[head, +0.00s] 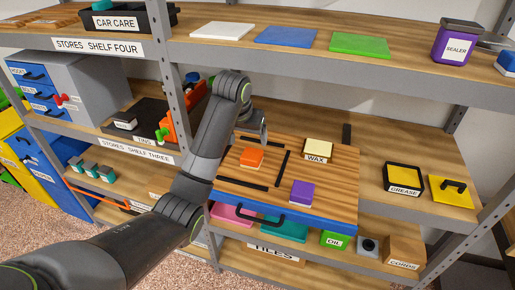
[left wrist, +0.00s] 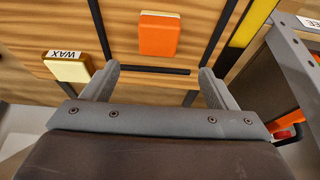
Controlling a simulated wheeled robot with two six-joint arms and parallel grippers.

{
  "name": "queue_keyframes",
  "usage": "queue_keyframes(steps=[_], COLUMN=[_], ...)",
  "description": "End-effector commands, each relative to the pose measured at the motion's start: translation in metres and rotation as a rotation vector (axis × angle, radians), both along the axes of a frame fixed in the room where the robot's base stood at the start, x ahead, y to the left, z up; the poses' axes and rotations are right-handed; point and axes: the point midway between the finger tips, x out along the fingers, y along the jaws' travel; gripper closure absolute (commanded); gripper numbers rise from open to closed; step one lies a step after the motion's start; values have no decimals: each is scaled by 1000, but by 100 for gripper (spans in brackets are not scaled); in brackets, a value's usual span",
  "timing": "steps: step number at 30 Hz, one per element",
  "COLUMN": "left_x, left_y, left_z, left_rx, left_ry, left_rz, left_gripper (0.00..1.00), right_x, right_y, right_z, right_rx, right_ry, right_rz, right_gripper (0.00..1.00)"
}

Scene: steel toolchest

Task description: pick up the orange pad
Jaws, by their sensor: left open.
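The orange pad (head: 251,157) is a small block lying on the wooden top of the blue steel toolchest (head: 330,226), left of the middle. My left gripper (head: 264,132) is just behind and above it in the head view, partly hidden by my own arm. In the left wrist view the orange pad (left wrist: 158,38) lies beyond the two spread fingertips (left wrist: 159,71), between their lines and apart from them. The jaws are open and empty. My right gripper is in neither view.
A cream WAX block (head: 318,149) and a purple block (head: 302,193) share the toolchest top, with dark strips (head: 282,168) around the pad. The shelf above holds white, blue and green pads (head: 360,45). A steel shelf post (head: 180,95) stands left of my arm.

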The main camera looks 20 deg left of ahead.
Motion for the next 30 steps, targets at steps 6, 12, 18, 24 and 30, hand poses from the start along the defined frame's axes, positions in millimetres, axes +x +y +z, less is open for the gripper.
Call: queue_keyframes(steps=[6,12,18,24,30], left_x=[12,23,26,34,41], left_y=[-1,-2,-2,-5,-5], left_z=[-27,-53,-64,-85,-105], left_rx=[-1,0,0,0,0], left_ry=[7,3,3,4,1], left_rz=[0,0,-1,-1,-1], left_gripper=[20,20,20,20,20], right_x=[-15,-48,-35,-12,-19], right_y=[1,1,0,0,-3], right_z=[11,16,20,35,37], right_rx=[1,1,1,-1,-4], right_ry=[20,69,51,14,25], right_rz=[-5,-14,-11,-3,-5], right_gripper=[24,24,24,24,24])
